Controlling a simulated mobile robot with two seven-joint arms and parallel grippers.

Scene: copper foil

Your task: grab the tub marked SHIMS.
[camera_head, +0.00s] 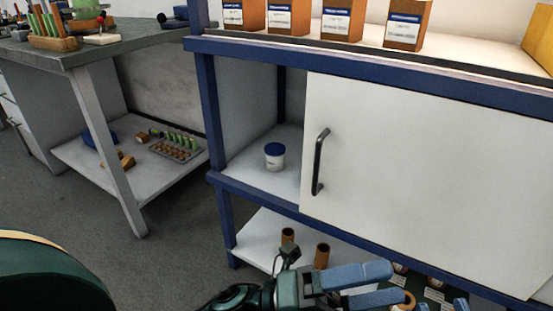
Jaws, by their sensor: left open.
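A small white tub (275,162) with a dark blue lid stands upright on the middle shelf of the blue-framed rack, left of the white door panel. Its marking is too small to read, so I cannot tell whether it says SHIMS. My left gripper (385,283) is at the bottom centre, its two blue fingers apart and pointing right, with nothing seen between them. It is in front of and below the tub, well apart from it. Small blue tips (460,304) at the bottom edge may be my right gripper; most of it is cut off.
The white door (425,180) with a dark handle (320,162) covers the shelf's right part. Brown cartons (407,24) stand on the top. Brown tubes (322,255) stand on the lower shelf. A workbench (125,47) is at left. The shelf around the tub is clear.

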